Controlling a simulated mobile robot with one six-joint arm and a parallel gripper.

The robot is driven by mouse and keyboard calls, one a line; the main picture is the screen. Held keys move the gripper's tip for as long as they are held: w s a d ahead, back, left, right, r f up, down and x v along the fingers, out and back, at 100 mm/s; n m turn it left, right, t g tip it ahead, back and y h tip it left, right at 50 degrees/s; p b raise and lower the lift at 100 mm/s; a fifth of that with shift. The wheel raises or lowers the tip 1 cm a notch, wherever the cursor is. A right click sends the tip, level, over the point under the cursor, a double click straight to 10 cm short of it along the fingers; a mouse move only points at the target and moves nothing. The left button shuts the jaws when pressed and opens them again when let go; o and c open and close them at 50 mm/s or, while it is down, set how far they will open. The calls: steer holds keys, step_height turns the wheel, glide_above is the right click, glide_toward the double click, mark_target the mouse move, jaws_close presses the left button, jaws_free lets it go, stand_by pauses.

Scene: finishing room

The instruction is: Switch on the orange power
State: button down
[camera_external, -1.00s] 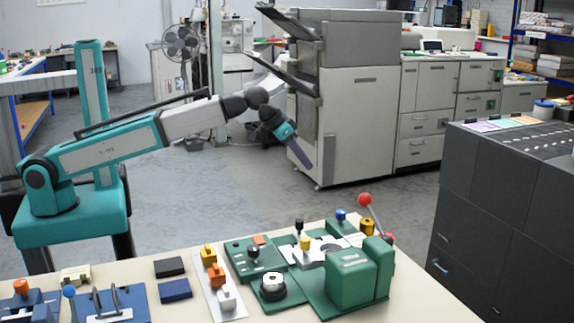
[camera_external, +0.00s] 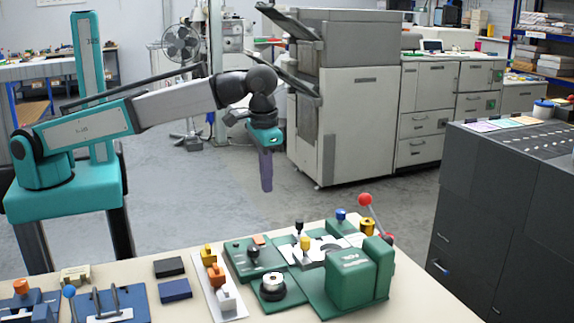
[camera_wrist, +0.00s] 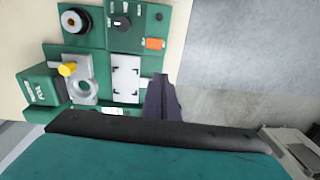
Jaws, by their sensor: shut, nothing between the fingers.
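A small orange rocker-like piece (camera_external: 258,239) sits at the back edge of the green panel (camera_external: 238,254), behind a black knob (camera_external: 253,250). In the wrist view the orange piece (camera_wrist: 154,43) is a small rectangle near the panel's edge, beside a dark rotary knob (camera_wrist: 122,22). I cannot tell whether it is on or off. My gripper (camera_external: 267,187) points straight down, shut and empty, in the air above and beyond the bench's back edge. Its dark fingers (camera_wrist: 162,100) show below the orange piece in the wrist view.
A green machine block (camera_external: 355,275) and a red-ball lever (camera_external: 365,200) stand to the right. Black (camera_external: 169,267) and blue (camera_external: 175,290) pads lie left. Bare floor lies behind the bench.

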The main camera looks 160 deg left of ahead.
mark_target(256, 236)
steer(key=w+d, duration=0.1)
steer(key=d+r, duration=0.1)
steer(key=d, duration=0.1)
steer(key=shift+w+r+g+h+p, duration=0.2)
steer(key=shift+w+g+h+p, duration=0.1)
steer(key=shift+w, duration=0.1)
steer(key=shift+f, duration=0.1)
steer(key=shift+s+f+p, duration=0.3)
steer(key=shift+f+p, duration=0.45)
steer(key=shift+f, duration=1.55)
steer(key=shift+s+f+p, duration=0.3)
steer(key=shift+f+p, duration=0.4)
steer(key=shift+f, duration=1.55)
steer(key=shift+s+f+p, duration=0.3)
steer(key=shift+f+p, duration=0.45)
steer(key=shift+f, duration=1.55)
